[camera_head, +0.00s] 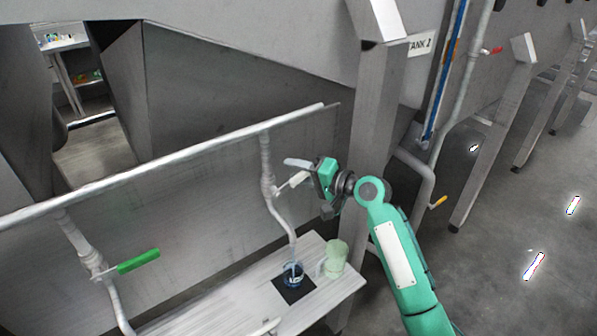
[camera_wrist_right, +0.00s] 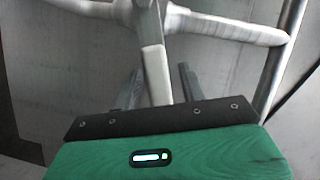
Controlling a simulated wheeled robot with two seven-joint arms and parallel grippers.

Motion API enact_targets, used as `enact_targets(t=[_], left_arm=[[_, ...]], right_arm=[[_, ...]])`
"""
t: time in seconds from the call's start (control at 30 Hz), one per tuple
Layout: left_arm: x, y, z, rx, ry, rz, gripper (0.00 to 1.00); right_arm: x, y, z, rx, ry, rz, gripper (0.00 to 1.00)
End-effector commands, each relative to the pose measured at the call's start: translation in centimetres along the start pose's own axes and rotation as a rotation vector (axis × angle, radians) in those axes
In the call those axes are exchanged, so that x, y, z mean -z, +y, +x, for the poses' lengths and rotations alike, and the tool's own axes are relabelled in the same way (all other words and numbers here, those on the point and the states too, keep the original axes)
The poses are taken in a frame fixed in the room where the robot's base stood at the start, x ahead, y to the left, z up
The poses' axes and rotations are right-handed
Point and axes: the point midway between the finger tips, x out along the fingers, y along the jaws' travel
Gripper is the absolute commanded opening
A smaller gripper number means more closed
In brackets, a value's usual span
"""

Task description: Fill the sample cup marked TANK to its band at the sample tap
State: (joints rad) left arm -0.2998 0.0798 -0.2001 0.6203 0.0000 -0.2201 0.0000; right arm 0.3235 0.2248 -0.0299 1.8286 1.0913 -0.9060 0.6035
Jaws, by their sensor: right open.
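The sample tap is a pale pipe (camera_head: 268,170) running down from a horizontal rail, with a white lever (camera_head: 293,182). The lever also shows in the wrist view (camera_wrist_right: 155,75), between my fingers. A small clear cup with blue on it (camera_head: 292,275) stands on a black pad under the spout. Its marking and fill level are too small to read. My right gripper (camera_head: 303,173) is open at the lever; its two fingers (camera_wrist_right: 159,86) stand on either side of it. I cannot tell whether they touch it. My left gripper is out of view.
A pale green translucent cup (camera_head: 336,258) stands right of the pad (camera_head: 292,290) on the slatted shelf (camera_head: 225,312). Another tap with a green lever (camera_head: 138,261) is at the left. A steel leg (camera_head: 368,130) stands behind my right arm. Open floor lies at the right.

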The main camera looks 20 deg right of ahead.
Motion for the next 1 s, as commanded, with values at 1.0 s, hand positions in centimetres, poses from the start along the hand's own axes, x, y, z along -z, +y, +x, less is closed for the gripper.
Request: enact_targets(t=[1.0], left_arm=[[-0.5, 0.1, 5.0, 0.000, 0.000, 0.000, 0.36]], right_arm=[[0.0, 0.0, -13.8, 0.000, 0.000, -0.001, 0.42]])
